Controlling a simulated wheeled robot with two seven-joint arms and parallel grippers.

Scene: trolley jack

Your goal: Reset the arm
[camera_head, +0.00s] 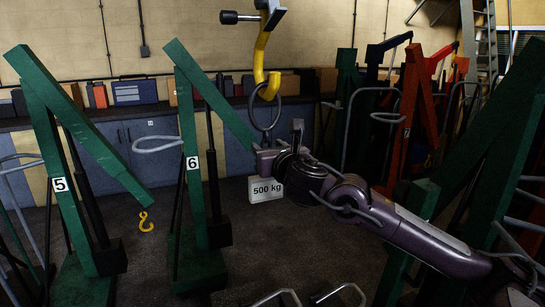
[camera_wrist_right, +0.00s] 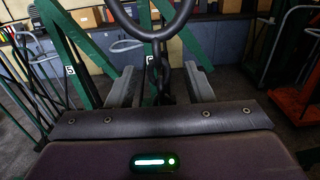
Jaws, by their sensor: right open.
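My right arm (camera_head: 420,232), purple and dark, reaches in from the right in the head view. Its right gripper (camera_head: 280,150) is beside the dark lifting ring (camera_head: 264,115), which hangs on a yellow hook (camera_head: 262,60). A white "500 kg" plate (camera_head: 265,190) shows just below the gripper. In the right wrist view the gripper's two grey fingers (camera_wrist_right: 162,85) stand wide apart. The ring (camera_wrist_right: 155,28) and a dark link below it show between or just beyond them; I cannot tell whether anything touches. My left gripper is not in view.
Green jack cranes numbered 5 (camera_head: 60,185) and 6 (camera_head: 192,163) stand at left; crane 5 has a small yellow hook (camera_head: 145,221). More green frames and an orange crane (camera_head: 412,115) stand at right. Cabinets (camera_head: 130,145) line the back wall. Dark floor (camera_head: 150,265) is open between cranes.

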